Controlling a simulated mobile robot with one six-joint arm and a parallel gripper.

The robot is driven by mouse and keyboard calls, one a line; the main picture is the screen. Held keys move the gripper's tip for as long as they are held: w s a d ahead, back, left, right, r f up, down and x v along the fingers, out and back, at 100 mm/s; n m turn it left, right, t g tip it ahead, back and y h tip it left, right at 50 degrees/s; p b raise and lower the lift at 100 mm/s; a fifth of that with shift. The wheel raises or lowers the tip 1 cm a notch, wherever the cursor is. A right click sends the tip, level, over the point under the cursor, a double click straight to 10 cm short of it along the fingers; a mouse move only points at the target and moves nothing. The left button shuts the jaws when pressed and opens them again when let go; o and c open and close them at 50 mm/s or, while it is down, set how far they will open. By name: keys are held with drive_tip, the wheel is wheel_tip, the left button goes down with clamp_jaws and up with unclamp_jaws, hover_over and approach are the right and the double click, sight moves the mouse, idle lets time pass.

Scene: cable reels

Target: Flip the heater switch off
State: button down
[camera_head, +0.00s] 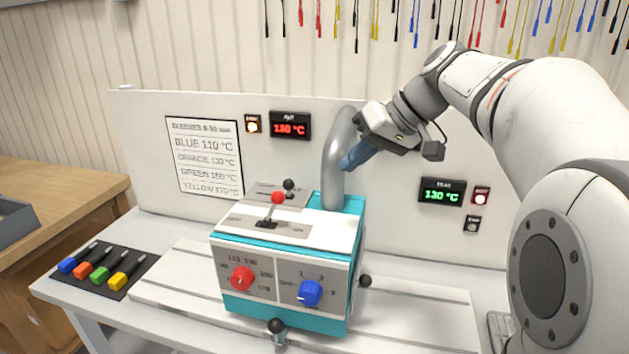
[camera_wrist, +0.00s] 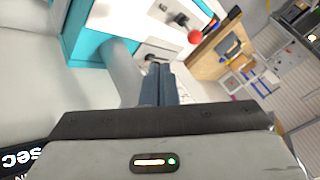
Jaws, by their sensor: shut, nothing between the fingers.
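The heater is a teal and white box (camera_head: 231,252) on the bench. The red knob (camera_wrist: 195,37) also shows in the wrist view, apart from my fingers. My gripper (camera_head: 349,164) is shut and empty, its blue fingers beside the grey duct pipe (camera_head: 333,172), above and behind the switch. The closed fingertips (camera_wrist: 157,69) show in the wrist view.
The heater front has a red dial (camera_head: 242,278) and a blue dial (camera_head: 310,292). Red (camera_head: 290,125) and green (camera_head: 442,192) displays sit on the back panel. Colored sleeves lie on a black mat (camera_head: 133,261) at left.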

approach(273, 209)
drive_tip(key=w+d+f, duration=0.1)
drive_tip(key=f, duration=0.1)
drive_tip(key=w+d+f, duration=0.2)
drive_tip(key=shift+w+d+p, duration=0.2)
drive_tip(key=shift+w+p, duration=0.05)
drive_tip(key=shift+p, duration=0.15)
drive_tip(key=a, duration=0.2)
drive_tip(key=s+a+p, duration=0.1)
drive_tip(key=shift+a+r, duration=0.15)
drive_tip(key=shift+a, duration=0.2)
drive_tip(key=shift+w+a, duration=0.1)
drive_tip(key=shift+a, duration=0.05)
drive_tip(key=shift+r+p, duration=0.1)
drive_tip(key=shift+p, duration=0.25)
